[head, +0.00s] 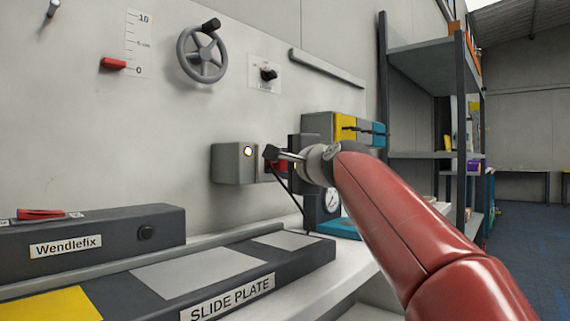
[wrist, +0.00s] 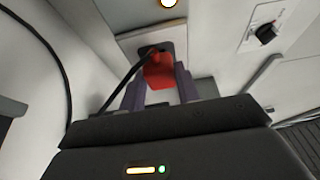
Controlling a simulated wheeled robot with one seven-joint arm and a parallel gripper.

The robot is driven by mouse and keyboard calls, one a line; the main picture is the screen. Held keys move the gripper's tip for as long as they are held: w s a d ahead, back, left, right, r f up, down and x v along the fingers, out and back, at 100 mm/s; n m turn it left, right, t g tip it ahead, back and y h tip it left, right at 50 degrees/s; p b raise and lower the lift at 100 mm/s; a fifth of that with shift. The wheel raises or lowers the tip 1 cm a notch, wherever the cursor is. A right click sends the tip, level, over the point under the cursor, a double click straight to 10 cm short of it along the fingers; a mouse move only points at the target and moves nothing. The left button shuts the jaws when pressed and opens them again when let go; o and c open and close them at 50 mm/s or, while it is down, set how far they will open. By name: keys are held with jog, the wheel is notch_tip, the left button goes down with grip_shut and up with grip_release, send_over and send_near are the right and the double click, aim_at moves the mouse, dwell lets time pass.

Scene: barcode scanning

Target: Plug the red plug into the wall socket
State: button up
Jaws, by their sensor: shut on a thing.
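The red plug (wrist: 159,75) is between the two fingers of my gripper (wrist: 159,84) in the wrist view, and the jaws are shut on it. A dark cable runs from it toward the lower left. The plug's far end meets the dark face of the wall socket (wrist: 176,47), set on a pale plate. I cannot tell how deep it sits. In the head view the red plug (head: 281,167) shows only partly behind my gripper (head: 274,158), beside a grey box (head: 227,164) with a lit lamp.
A slide plate bench (head: 195,276) and a dark Wendlefix box (head: 110,235) lie at lower left. A handwheel (head: 203,55) and a rotary knob (head: 268,74) are on the wall above. Shelving (head: 420,155) stands at right.

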jog(key=shift+w+a+p, duration=0.35)
jog(key=shift+a+p, duration=0.05)
jog(key=shift+a, duration=0.05)
dwell(0.3)
jog(key=o, duration=1)
jog(key=shift+s+d, duration=0.1)
jog(key=b+v, duration=0.1)
jog(key=v, duration=0.6)
jog(key=shift+s+d+b, duration=0.15)
jog(key=shift+s+b, duration=0.1)
jog(key=shift+b, duration=0.15)
jog(key=shift+s, duration=0.1)
